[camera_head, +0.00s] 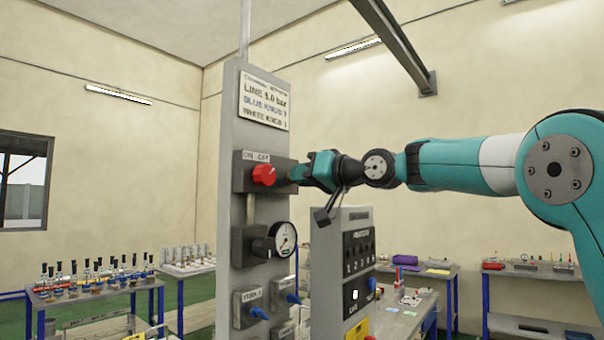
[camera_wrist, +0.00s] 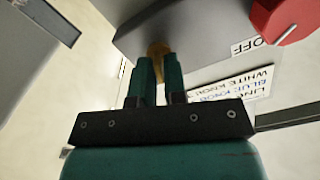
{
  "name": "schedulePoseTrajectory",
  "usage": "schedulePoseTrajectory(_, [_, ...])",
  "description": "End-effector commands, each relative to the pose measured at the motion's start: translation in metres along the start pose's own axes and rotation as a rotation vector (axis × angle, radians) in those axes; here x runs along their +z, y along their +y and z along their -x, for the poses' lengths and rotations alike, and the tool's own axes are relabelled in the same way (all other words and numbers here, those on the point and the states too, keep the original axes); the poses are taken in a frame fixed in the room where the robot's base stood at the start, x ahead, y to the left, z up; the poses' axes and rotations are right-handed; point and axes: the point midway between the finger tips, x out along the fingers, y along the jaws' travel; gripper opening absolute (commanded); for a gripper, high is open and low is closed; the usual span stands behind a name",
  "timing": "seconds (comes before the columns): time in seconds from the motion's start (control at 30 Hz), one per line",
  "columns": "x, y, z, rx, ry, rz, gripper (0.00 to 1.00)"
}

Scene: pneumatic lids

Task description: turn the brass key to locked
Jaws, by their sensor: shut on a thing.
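The brass key (camera_wrist: 158,48) shows in the wrist view on the side of a grey box (camera_wrist: 195,25). My gripper (camera_wrist: 159,68) is shut on it, with one finger on each side. Most of the key is hidden between the fingers, so its turned angle cannot be told. In the head view my gripper (camera_head: 293,173) reaches in from the right, at the right side of the box with the red knob (camera_head: 263,175). The key is too small there to make out.
The grey column (camera_head: 237,130) bears a sign (camera_head: 264,100), a pressure gauge (camera_head: 285,238) and blue-handled valves (camera_head: 258,313). A control panel (camera_head: 358,262) stands just below my gripper. Benches with small items stand behind. The red knob also shows close by in the wrist view (camera_wrist: 285,18).

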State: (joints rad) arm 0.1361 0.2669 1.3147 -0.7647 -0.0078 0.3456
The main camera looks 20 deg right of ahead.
Motion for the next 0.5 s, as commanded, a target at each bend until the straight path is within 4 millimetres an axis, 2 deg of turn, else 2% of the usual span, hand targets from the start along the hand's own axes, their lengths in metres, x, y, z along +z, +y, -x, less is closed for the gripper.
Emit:
schedulePoseTrajectory(0.3, [-0.0014,0.0011,0.0002,0.001,0.000,-0.257,0.00])
schedulePoseTrajectory(0.5, [-0.0011,0.0017,0.0002,0.000,0.001,-0.365,0.00])
